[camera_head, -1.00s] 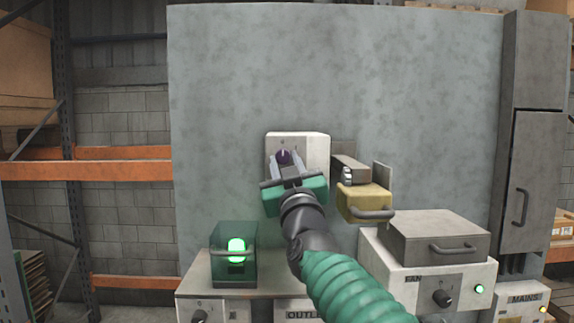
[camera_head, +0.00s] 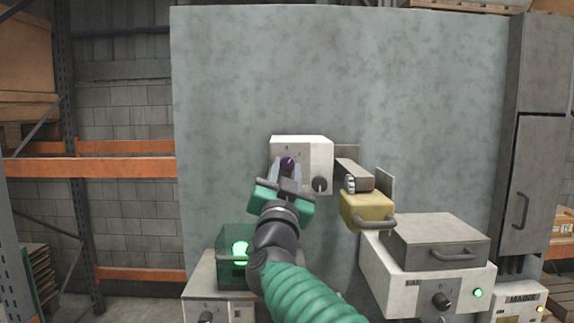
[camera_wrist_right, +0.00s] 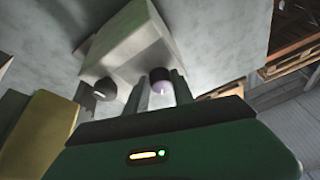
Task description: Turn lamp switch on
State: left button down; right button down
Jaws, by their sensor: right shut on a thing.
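A white switch box (camera_head: 315,154) is on the grey wall panel, with a purple knob (camera_head: 287,163) and a dark knob (camera_head: 320,184) on its front. My right gripper (camera_head: 286,171) is shut on the purple knob, and its palm tilts down to the right. In the right wrist view the gripper's two fingers (camera_wrist_right: 159,92) are at either side of the purple knob (camera_wrist_right: 161,81), and the dark knob (camera_wrist_right: 105,89) is to their left. A green lamp (camera_head: 240,251) glows in a clear green case at lower left, partly behind my arm. My left gripper is not in view.
A yellow box with a handle (camera_head: 367,211) sticks out just right of the switch box, below a grey bracket. The FAN box (camera_head: 398,284) with a grey lidded case stands at lower right. The panel above is clear.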

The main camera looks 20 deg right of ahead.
jog(key=m+g+h, duration=0.1)
jog(key=m, duration=0.1)
jog(key=m+p, duration=0.1)
jog(key=m, duration=0.2)
jog(key=m+g+h+p, duration=0.1)
jog(key=m, duration=0.1)
jog(key=shift+w+a+g+h, duration=0.15)
jog(key=shift+a+g+h, duration=0.15)
jog(key=shift+a, duration=0.05)
jog(key=shift+m, duration=0.4)
jog(key=shift+f, duration=0.1)
jog(key=c, duration=1.3)
grip_release()
jog(key=shift+c, duration=0.2)
jog(key=shift+o, duration=1.3)
